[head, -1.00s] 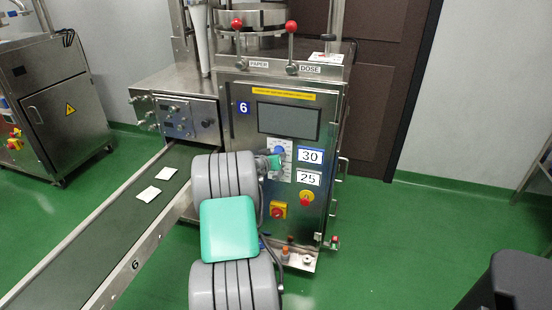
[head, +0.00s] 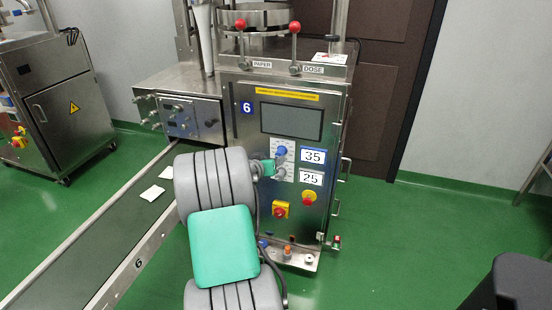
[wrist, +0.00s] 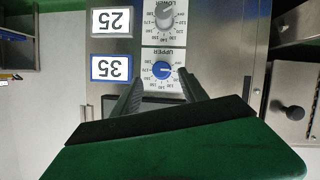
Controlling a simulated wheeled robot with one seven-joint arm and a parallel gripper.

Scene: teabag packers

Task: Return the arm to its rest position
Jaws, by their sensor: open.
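My gripper (wrist: 160,88) is open in the wrist view, its two dark fingers on either side of the blue UPPER knob (wrist: 162,70), with a gap to each side of it. I cannot tell how far the fingertips are from the panel. In the head view my gripper (head: 268,167) is small and partly hidden by my grey and green arm, close to the panel of machine 6. The blue knob (head: 281,151) shows just right of it. The upper display (head: 312,156) reads 35 and the lower display (head: 311,178) reads 25.
The grey LOWER knob (wrist: 166,16) sits beside the blue one. A red and yellow switch (head: 281,210) and a red button (head: 308,197) are lower on the panel. A conveyor (head: 95,235) with white teabags runs at left. Green floor is free to the right.

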